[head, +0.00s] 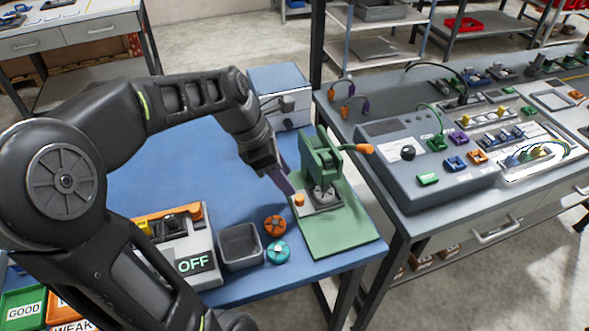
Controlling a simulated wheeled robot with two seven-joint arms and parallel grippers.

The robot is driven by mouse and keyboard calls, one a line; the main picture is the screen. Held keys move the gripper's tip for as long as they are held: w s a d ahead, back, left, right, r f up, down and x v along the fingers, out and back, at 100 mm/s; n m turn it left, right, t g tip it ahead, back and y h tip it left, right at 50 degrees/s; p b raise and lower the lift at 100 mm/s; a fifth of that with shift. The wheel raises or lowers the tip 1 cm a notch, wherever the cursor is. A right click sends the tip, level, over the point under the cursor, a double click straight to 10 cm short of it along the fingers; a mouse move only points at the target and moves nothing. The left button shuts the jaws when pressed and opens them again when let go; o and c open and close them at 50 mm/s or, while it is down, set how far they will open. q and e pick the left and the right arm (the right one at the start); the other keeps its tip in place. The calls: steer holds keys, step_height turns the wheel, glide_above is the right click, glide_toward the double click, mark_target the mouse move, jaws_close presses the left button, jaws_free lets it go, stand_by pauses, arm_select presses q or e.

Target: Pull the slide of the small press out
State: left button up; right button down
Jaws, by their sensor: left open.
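The small press (319,158) is green, with an orange-tipped lever (358,148) pointing right. It stands upright on a green mat (345,237) at the right end of the blue table. A grey slide (318,205) with an orange knob (298,199) lies at the press's foot, its knob end toward the left. My left gripper (285,184) is open and empty, pointing down just left of the press and slightly above the knob. Whether a finger touches the knob I cannot tell. My right gripper is out of view.
A grey bin (239,246), an orange disc (275,225) and a teal disc (278,252) sit left of the mat. A box marked OFF (193,263) stands further left. A blue-grey box (281,88) stands behind the press. A grey bench with a control panel (420,150) is at right.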

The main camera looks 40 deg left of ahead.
mark_target(299, 197)
arm_select(q)
steer(key=shift+r, duration=0.15)
steer(key=shift+x, duration=3.9)
steer(key=shift+c, duration=0.4)
steer(key=shift+w, duration=0.1)
jaws_close()
